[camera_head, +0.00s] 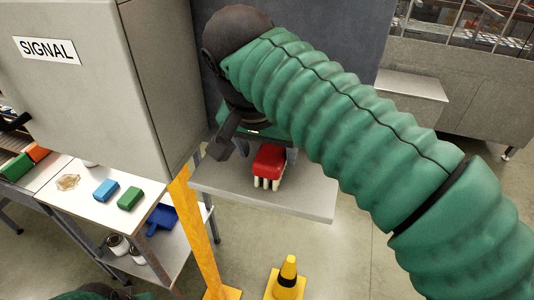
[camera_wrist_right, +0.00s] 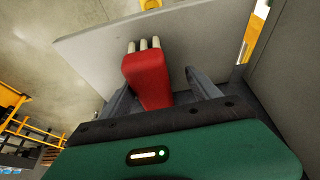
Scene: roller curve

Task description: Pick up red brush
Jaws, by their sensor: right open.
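The red brush (camera_head: 268,163), a red block with pale bristle tufts, lies on a small grey shelf (camera_head: 310,200) in the head view. In the right wrist view the red brush (camera_wrist_right: 150,80) lies between the two fingers, its tufts pointing away from me. My right gripper (camera_wrist_right: 160,90) is open around the near end of the brush, with gaps on both sides. In the head view my right gripper (camera_head: 228,145) is partly hidden by my green-sleeved arm. A bit of green sleeve shows at the bottom left, but my left gripper is not visible.
A grey cabinet marked SIGNAL (camera_head: 90,70) stands close left of my right arm, on a yellow post (camera_head: 193,225). A white table (camera_head: 75,205) at the left holds a blue brush (camera_head: 106,190) and a green brush (camera_head: 130,198). A yellow-black cone (camera_head: 286,280) stands on the floor.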

